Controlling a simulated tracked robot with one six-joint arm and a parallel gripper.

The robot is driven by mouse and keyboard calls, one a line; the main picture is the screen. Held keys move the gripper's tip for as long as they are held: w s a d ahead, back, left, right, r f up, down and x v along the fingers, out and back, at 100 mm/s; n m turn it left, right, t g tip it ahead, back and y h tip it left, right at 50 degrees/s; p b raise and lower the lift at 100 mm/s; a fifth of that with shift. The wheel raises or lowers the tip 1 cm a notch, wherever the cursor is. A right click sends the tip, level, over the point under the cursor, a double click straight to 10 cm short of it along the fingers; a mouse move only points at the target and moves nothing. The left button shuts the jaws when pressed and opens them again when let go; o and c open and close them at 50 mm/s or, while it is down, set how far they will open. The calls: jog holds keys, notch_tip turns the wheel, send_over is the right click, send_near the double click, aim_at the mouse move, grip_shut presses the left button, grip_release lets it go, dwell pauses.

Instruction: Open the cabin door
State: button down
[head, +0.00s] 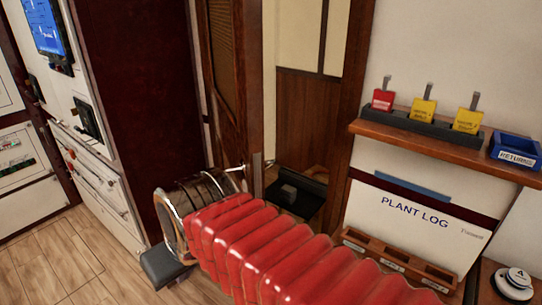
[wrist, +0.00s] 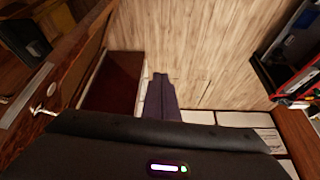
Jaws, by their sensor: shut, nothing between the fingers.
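The cabin door (head: 232,75) is brown wood with a louvred panel. It stands ajar, with a gap at its right edge that shows cream wall and wood panelling beyond. A silver lever handle (head: 238,168) sits on its face. In the wrist view the door (wrist: 72,75) runs along the left, with its handle (wrist: 42,111) low at the left. My gripper (wrist: 160,80) is shut and empty, pointing over the floor to the right of the door and handle, apart from the handle. In the head view my red-sleeved arm reaches to the door's lower part; the fingertips are hidden there.
A dark red panel (head: 135,100) and white cabinets (head: 95,170) stand left. Wooden floor (head: 50,255) is clear at lower left.

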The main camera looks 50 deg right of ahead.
jog(key=w+d+r+m+y, duration=0.1)
jog(key=w+d+r, duration=0.2)
jog(key=d, duration=0.7)
jog(key=w+d+r+m, duration=0.1)
jog(key=w+d+r, duration=0.2)
jog(key=d, duration=0.7)
jog(key=w+d+r+m+y, duration=0.1)
jog(key=w+d+r, duration=0.2)
jog(key=d, duration=0.7)
jog(key=shift+w+d+r+y, duration=0.3)
jog(key=shift+w+d, duration=0.05)
jog(key=shift+w, duration=0.15)
jog(key=t, duration=0.2)
send_near(258, 146)
jog(key=d+f, duration=0.4)
jog(key=d, duration=0.1)
jog(key=shift+f+m, duration=0.3)
jog(key=shift+s+d, duration=0.1)
jog(key=shift+d, duration=0.05)
jog(key=x, duration=1)
jog(key=shift+s+a, duration=0.15)
jog(key=shift+a, duration=0.05)
jog(key=shift+a, duration=0.1)
